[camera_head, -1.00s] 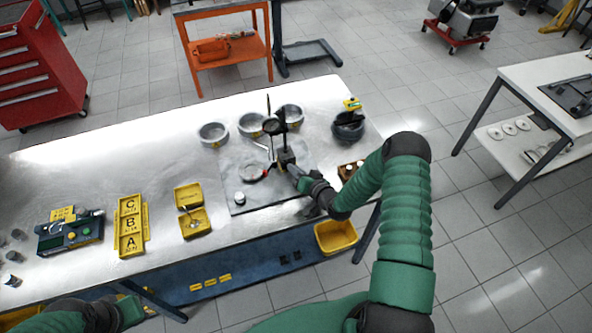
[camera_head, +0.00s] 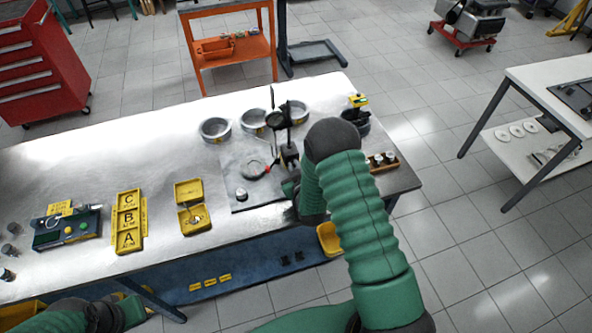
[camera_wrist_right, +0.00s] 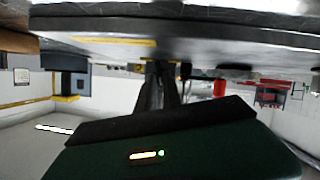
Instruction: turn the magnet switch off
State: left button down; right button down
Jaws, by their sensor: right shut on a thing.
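The magnetic stand, with its dark base block (camera_head: 289,154) and upright post, stands on the grey plate (camera_head: 240,205) in the head view. My right gripper (camera_head: 291,181) is at the near side of that base, low over the plate, shut on the small magnet switch. My own forearm hides most of the gripper, and the switch and its position cannot be made out. The right wrist view shows a dark vertical piece (camera_wrist_right: 158,85) ahead of my wrist. My left gripper (camera_head: 118,314) is at the lower left edge, apart from everything; its fingers are unclear.
A ring with a red part (camera_head: 256,168) and a small white-topped cylinder (camera_head: 241,194) lie on the plate. Several metal rings (camera_head: 215,130) stand behind. A wooden block with cylinders (camera_head: 382,162) is right of my arm. Yellow trays (camera_head: 128,222) sit to the left.

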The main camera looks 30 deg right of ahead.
jog(key=shift+w+a+n+h+b, duration=0.2)
jog(key=shift+n+h+b, duration=0.4)
jog(key=shift+n+b, duration=0.35)
jog(key=shift+n+h, duration=0.3)
jog(key=shift+n, duration=0.15)
jog(key=shift+b, duration=0.3)
jog(key=c, duration=1.7)
grip_release()
jog(key=shift+w+d+f, duration=0.1)
jog(key=shift+w+f, duration=0.05)
jog(key=shift+f, duration=0.1)
jog(key=shift+s, duration=0.2)
